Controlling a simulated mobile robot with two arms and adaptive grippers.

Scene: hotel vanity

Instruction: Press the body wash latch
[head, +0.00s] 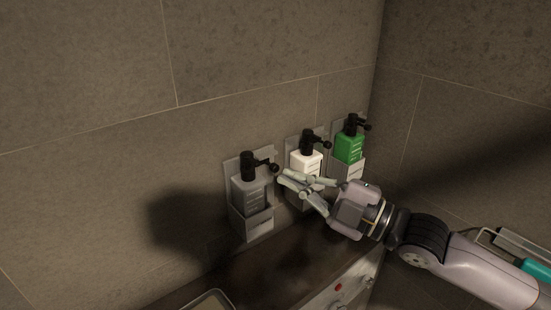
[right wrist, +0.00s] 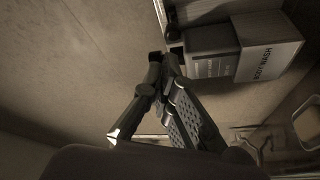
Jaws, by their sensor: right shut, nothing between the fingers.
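Three pump dispensers hang on the wall in the head view: a grey one (head: 251,193) at left, a white one (head: 306,161) in the middle and a green one (head: 349,148) at right. Each has a black pump head. In the right wrist view a grey bottle (right wrist: 209,66) sits in a holder (right wrist: 268,47) whose turned lettering seems to read body wash. My right gripper (head: 282,179) is shut and empty. Its tips are just right of the grey dispenser, below its black nozzle (head: 273,167), and cover part of the white dispenser's holder. Contact cannot be told.
A dark counter (head: 265,271) runs below the dispensers. A pale tray (head: 208,300) shows at the bottom edge. A rail with a teal item (head: 537,269) is at the far right. The tiled wall left of the grey dispenser is clear.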

